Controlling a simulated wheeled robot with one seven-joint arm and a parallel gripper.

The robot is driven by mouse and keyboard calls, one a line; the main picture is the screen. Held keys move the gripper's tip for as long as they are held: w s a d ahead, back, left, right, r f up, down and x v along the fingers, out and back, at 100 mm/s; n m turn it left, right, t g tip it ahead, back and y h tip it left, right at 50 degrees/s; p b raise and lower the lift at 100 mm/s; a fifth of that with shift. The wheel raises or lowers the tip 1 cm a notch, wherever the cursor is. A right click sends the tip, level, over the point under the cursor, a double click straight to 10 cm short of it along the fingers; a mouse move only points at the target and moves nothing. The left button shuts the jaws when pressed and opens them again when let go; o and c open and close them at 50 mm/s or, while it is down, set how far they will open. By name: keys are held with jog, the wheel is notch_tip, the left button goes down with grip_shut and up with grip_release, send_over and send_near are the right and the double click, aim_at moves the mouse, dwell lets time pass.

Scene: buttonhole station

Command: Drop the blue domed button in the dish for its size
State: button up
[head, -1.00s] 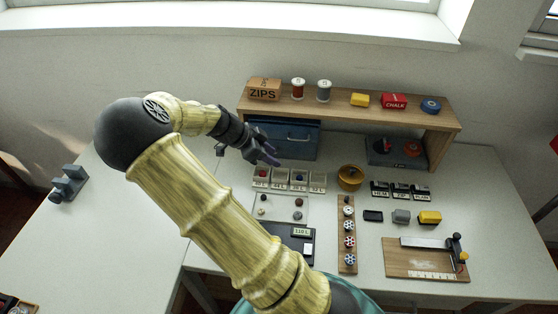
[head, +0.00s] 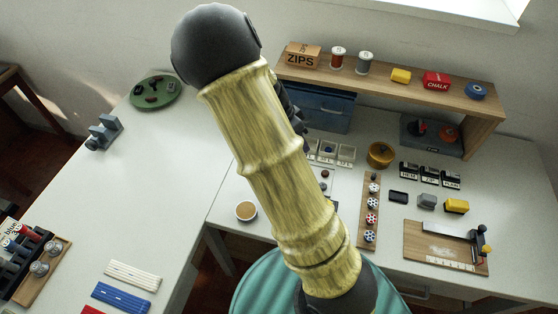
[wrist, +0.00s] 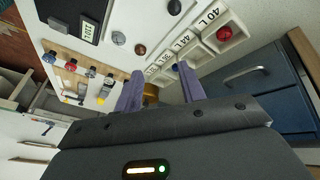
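White dishes with size labels stand in a row on the table; they show in the head view (head: 346,153), partly hidden by my arm, and in the wrist view (wrist: 240,37). The dish labelled 40 L holds a red button (wrist: 224,33). A small blue spot, possibly the blue domed button, shows in a dish in the head view (head: 328,149); it is too small to be sure. My gripper (wrist: 160,73) has its two purple fingers apart, nothing visible between them, near the dish row in the wrist view.
Loose buttons, one brown (wrist: 140,50), lie in front of the dishes. A shelf (head: 400,95) and blue drawer box (head: 330,108) are behind. The left table's middle is clear.

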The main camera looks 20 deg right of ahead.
jog(key=s+a+r+n+t+y, duration=0.4)
jog(key=s+a+r+n, duration=0.2)
jog(key=s+a+n, duration=0.5)
jog(key=n, duration=0.4)
jog(key=shift+s+n+y, duration=0.2)
jog(key=shift+n+y, duration=0.2)
jog(key=w+p+v, duration=0.1)
jog(key=p+v, duration=0.5)
jog(key=shift+r+p, duration=0.4)
jog(key=shift+r, duration=0.1)
jog(key=shift+w, duration=0.1)
